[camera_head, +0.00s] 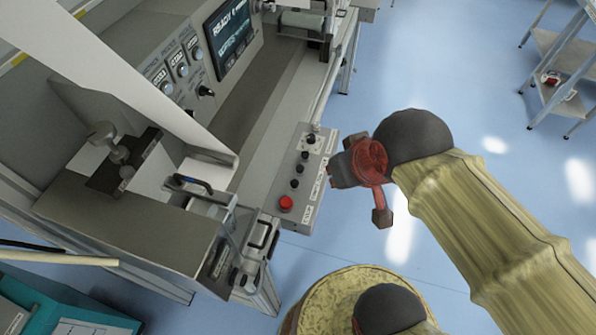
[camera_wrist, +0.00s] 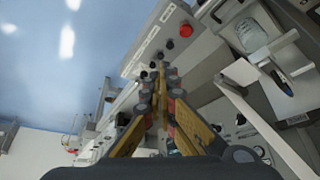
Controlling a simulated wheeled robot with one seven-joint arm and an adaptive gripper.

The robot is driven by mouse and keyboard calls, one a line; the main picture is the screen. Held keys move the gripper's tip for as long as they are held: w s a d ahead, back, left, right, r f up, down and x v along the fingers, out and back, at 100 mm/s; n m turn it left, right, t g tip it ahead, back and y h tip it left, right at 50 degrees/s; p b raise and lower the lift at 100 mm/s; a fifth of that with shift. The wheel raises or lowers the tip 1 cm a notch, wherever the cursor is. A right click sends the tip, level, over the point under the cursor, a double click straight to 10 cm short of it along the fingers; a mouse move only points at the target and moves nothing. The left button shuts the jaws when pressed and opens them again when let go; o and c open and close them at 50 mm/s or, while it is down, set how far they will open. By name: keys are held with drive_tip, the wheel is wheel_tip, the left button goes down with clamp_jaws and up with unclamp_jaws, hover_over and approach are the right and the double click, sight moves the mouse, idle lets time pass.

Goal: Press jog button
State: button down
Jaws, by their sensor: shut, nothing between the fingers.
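A grey button box (camera_head: 304,205) runs along the front edge of the machine. It carries a red button (camera_head: 286,202) at its near end and a row of black buttons (camera_head: 299,168) beyond it. The labels are too small to read, so I cannot tell which one is the jog button. My gripper (camera_head: 334,174) is just right of the box in the head view, apart from the buttons as far as I can tell. In the wrist view my gripper (camera_wrist: 164,70) is shut and empty, its tips near the black buttons (camera_wrist: 160,56). The red button (camera_wrist: 186,30) shows clear of it.
The machine has a screen (camera_head: 232,34) and a dial panel (camera_head: 178,68) behind the box. A clear guard with a black handle (camera_head: 193,184) stands left of the box. A metal shelf cart (camera_head: 563,75) is at the far right. The blue floor is open between them.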

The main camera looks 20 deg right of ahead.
drive_tip(key=w+a+f+m+g+y+p, duration=0.2)
drive_tip(key=w+a+m+g+y+p, duration=0.15)
drive_tip(key=w+m+p, duration=0.7)
drive_tip(key=w+d+f+m+t+y+p, duration=0.2)
drive_tip(key=w+f+m, duration=1)
drive_tip(key=m, duration=1)
drive_tip(key=shift+d+f+m+y+p, duration=0.35)
drive_tip(key=shift+d+f+y+p, duration=0.15)
drive_tip(key=shift+d+y+p, duration=0.55)
drive_tip(key=shift+w+t, duration=0.1)
drive_tip(key=shift+t, duration=0.15)
drive_tip(key=b, duration=0.7)
hover_over(301, 166)
wheel_tip(301, 166, down, 8)
drive_tip(key=shift+w+f, duration=0.1)
drive_tip(key=shift+f, duration=0.25)
